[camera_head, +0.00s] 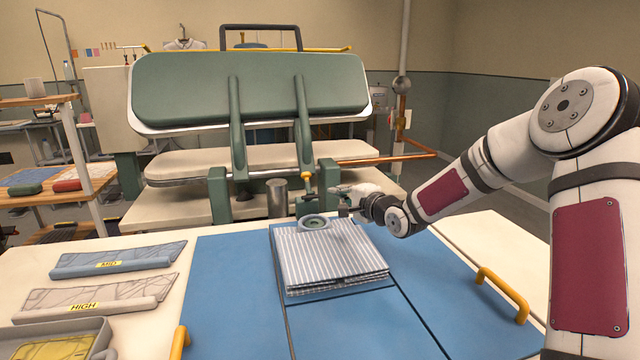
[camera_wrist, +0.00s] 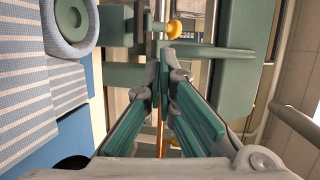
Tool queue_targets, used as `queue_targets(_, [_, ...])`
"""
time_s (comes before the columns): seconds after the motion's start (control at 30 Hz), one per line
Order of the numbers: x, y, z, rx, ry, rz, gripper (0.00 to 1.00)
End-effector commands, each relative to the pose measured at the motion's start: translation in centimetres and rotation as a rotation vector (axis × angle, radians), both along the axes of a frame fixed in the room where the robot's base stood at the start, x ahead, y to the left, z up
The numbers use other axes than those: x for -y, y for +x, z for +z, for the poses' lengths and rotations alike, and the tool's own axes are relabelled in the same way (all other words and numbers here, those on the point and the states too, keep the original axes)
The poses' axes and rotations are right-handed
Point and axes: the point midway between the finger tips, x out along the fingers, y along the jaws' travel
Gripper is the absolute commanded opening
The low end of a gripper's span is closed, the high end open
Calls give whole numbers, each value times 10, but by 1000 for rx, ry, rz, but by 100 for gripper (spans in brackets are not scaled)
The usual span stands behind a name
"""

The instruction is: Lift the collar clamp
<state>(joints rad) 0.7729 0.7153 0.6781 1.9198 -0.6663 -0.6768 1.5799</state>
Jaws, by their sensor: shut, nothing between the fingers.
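A small green fitting with a yellow knob, which looks like the collar clamp (camera_head: 308,180), stands just behind the folded striped shirt (camera_head: 330,258). In the wrist view the yellow knob (camera_wrist: 174,28) shows ahead of the fingertips, with a gap in the picture. A round pale collar ring (camera_head: 313,223) with a green inside lies on the shirt's far end; it also shows at the upper left of the wrist view (camera_wrist: 55,42). My gripper (camera_head: 345,205) is to the right of the ring and the fitting. Its green-padded fingers (camera_wrist: 163,75) are shut and empty.
The large green press head (camera_head: 250,88) stands raised behind the table on two arms. A grey cylinder (camera_head: 277,198) stands left of the fitting. Blue folding boards (camera_head: 225,290) cover the table, with a yellow handle (camera_head: 502,292) at right.

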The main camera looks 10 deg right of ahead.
Motion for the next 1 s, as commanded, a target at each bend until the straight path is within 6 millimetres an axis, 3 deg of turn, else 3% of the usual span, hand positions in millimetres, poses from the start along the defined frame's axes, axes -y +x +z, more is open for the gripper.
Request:
queue_targets(0.37, [-23, 71, -14, -1, -1, 1, 0])
queue_targets(0.5, [-29, 91, -10, 1, -3, 0, 0])
queue_targets(0.7, [-33, 107, -7, 0, -2, 0, 0])
queue_targets(1.0, [-33, 109, -6, -2, -3, -1, 0])
